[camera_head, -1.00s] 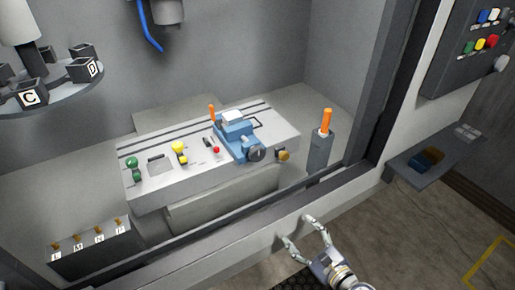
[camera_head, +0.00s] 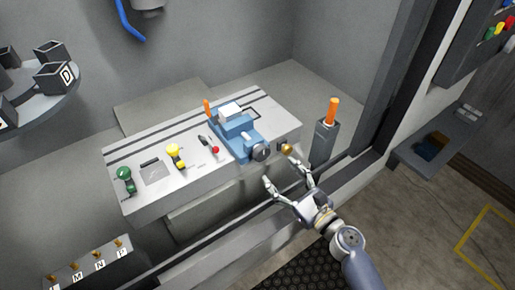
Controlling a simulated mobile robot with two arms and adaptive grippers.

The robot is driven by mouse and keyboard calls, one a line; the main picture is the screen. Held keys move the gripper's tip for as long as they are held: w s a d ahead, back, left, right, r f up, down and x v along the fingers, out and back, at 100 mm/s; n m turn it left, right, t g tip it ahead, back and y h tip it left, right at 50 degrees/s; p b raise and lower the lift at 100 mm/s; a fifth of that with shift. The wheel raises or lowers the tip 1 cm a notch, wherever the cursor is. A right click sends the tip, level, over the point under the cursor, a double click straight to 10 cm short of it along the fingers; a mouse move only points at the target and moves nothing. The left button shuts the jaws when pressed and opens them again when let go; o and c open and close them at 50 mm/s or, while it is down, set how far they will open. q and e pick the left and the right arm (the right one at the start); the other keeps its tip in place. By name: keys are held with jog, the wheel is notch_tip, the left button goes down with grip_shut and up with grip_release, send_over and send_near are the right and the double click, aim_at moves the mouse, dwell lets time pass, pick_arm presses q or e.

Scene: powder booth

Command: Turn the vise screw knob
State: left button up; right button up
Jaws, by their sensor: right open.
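The blue vise (camera_head: 236,132) sits on the right part of the grey slotted table, with a pale block (camera_head: 230,109) in its top. At its front end is a round dark-grey knob (camera_head: 261,152). A brass knob (camera_head: 287,148) sticks out of the table's front face just right of it. My right gripper (camera_head: 281,173) is open and empty, its fingers pointing toward the table's front. Its fingertips are just below and in front of the two knobs; I cannot tell whether one touches the brass knob. My left gripper is not in view.
The machine table (camera_head: 150,201) also bears green, yellow and red-tipped controls at left. A grey post with an orange handle (camera_head: 332,112) stands close right of the knobs. A labelled carousel (camera_head: 30,90) is at upper left.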

aim_at(264, 155)
jog(key=x, duration=0.2)
jog(key=p+x, duration=0.1)
jog(key=shift+w+a+r, duration=0.25)
jog(key=shift+w+r, duration=0.05)
jog(key=shift+r, duration=0.05)
jog(key=x, duration=0.4)
jog(key=shift+f, duration=0.25)
jog(key=shift+w+a, duration=0.25)
jog(key=shift+w, duration=0.1)
jog(key=shift+w+a, duration=0.2)
jog(key=shift+w, duration=0.05)
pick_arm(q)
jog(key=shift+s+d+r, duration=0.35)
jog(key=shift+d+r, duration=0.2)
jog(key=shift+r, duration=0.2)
pick_arm(e)
jog(key=c, duration=0.8)
jog(key=shift+c, duration=1.4)
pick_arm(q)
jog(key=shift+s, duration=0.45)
